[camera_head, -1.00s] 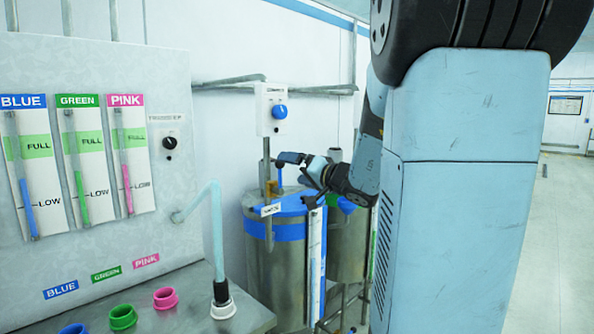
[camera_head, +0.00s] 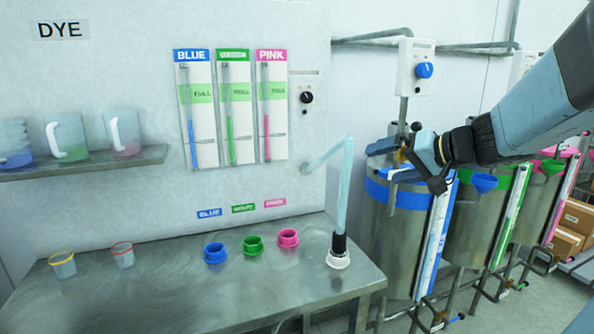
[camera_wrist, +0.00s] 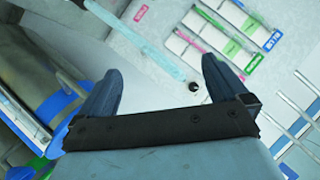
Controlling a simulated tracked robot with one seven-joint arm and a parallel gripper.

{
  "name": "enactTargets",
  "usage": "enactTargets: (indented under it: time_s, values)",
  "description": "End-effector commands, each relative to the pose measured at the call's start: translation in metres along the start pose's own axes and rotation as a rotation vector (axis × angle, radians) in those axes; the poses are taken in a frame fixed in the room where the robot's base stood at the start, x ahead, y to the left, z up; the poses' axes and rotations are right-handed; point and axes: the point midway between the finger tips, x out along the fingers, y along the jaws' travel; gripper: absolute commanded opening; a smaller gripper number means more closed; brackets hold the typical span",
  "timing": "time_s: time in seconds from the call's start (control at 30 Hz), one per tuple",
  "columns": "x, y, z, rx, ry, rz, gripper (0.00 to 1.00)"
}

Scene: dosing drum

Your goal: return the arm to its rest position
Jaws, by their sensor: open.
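My arm (camera_head: 530,115) reaches in from the right in the head view. My gripper (camera_head: 408,160) is at its end, in front of the top of the blue-banded drum (camera_head: 395,225). In the wrist view my gripper (camera_wrist: 160,82) has its two blue-grey fingers spread apart, with nothing between them. Past the fingers are a pale hose (camera_wrist: 135,40) and the dye panel's gauges. My gripper hides part of the drum's lid; whether it touches the drum I cannot tell.
A green-banded drum (camera_head: 480,220) and a pink-banded drum stand to the right. A control box with a blue knob (camera_head: 424,71) is on the wall above the blue-banded drum. The steel table (camera_head: 180,280) holds coloured sockets and two cups. A shelf (camera_head: 90,168) carries jugs.

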Motion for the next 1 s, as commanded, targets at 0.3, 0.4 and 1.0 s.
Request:
enactTargets:
  time_s: [0.3,0.4,1.0]
  values:
    - [-0.025,-0.016,0.097,-0.076,-0.299,0.238,1.0]
    - [-0.04,-0.013,0.118,-0.108,-0.351,0.337,1.0]
    - [-0.114,0.016,0.148,-0.275,-0.319,0.755,1.0]
